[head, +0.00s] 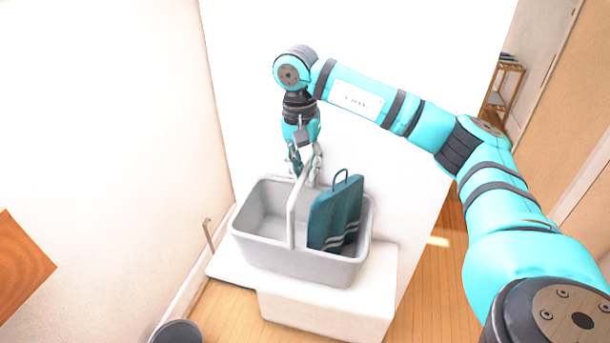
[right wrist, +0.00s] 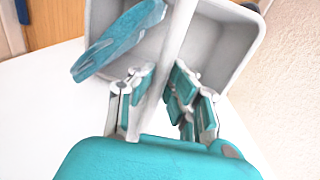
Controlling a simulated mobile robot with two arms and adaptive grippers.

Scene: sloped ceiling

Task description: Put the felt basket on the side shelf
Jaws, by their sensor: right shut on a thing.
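The light grey felt basket (head: 300,262) with an upright handle (head: 292,215) is over the low white shelf (head: 378,290) against the wall. It looks level; whether its base fully rests there is hard to tell. A teal striped flat item (head: 338,212) with a loop stands in the basket's right part. My right gripper (head: 304,165) is shut on the top of the handle. In the right wrist view, its fingers (right wrist: 157,88) lie on both sides of the handle bar, with the basket (right wrist: 235,40) beyond. My left gripper is not in view.
A white wall (head: 225,90) rises at the left and behind the shelf. A dark grey bin (head: 178,332) stands on the wooden floor at the lower left. A wooden edge (head: 22,265) is at far left. A small rack (head: 508,82) stands far right.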

